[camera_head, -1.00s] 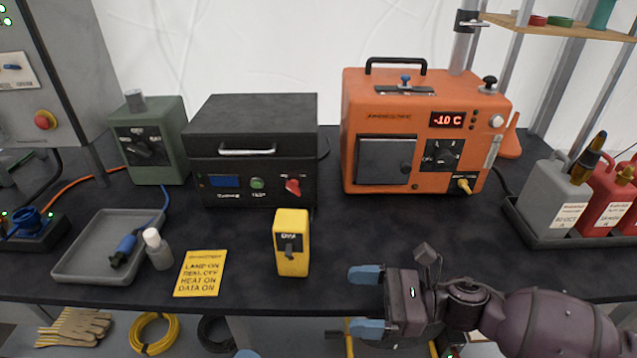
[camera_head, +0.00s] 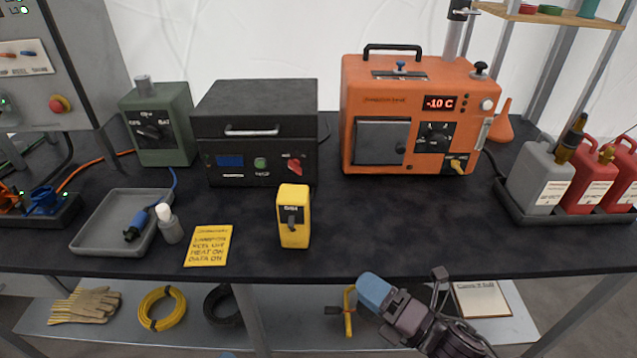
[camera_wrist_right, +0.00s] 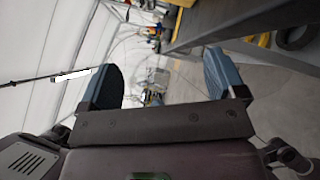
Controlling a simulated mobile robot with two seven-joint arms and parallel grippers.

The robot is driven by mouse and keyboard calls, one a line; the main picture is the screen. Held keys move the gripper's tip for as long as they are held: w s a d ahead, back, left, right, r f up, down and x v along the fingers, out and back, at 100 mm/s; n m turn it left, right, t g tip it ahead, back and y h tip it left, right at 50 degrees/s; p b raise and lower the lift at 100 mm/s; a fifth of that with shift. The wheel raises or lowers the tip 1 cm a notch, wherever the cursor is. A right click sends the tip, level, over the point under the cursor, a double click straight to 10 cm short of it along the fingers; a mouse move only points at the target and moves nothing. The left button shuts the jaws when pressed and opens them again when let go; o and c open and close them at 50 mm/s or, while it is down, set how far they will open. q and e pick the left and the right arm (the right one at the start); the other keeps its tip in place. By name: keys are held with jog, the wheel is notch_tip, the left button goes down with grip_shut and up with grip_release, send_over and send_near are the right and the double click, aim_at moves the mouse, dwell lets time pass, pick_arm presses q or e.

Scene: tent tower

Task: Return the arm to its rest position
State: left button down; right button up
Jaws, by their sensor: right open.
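My right gripper (camera_head: 372,292) is at the lower middle of the head view, in front of the table's front edge and apart from everything on it. In the right wrist view its two blue fingers (camera_wrist_right: 165,80) stand wide apart with nothing between them. Beyond them that view shows floor, a white tent wall and blurred things far off. In the head view the finger pads overlap, so only one shows clearly. My left gripper is not seen clearly in any view.
The black table (camera_head: 400,242) bears a yellow switch box (camera_head: 294,217), a yellow card (camera_head: 208,246), a grey tray (camera_head: 92,236), a black case (camera_head: 255,133), an orange machine (camera_head: 368,103) and several canisters (camera_head: 541,183). A lower shelf (camera_head: 285,312) holds gloves and cable coils. The table's front strip is clear.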

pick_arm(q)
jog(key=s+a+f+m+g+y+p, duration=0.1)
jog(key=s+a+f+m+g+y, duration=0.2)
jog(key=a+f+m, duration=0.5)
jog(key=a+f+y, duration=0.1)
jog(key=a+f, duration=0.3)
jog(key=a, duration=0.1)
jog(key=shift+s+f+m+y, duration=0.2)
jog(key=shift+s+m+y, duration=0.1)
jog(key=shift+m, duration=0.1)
pick_arm(e)
jog(key=s+d+f+m+h, duration=0.7)
jog(key=d+m, duration=0.2)
jog(key=m, duration=0.6)
jog(key=s+d+f+m+g+h, duration=0.1)
jog(key=s+d+f+m+h, duration=0.7)
jog(key=m, duration=0.8)
jog(key=shift+s+d+m, duration=0.3)
jog(key=shift+d, duration=0.4)
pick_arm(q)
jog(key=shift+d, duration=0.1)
pick_arm(e)
jog(key=shift+f, duration=0.1)
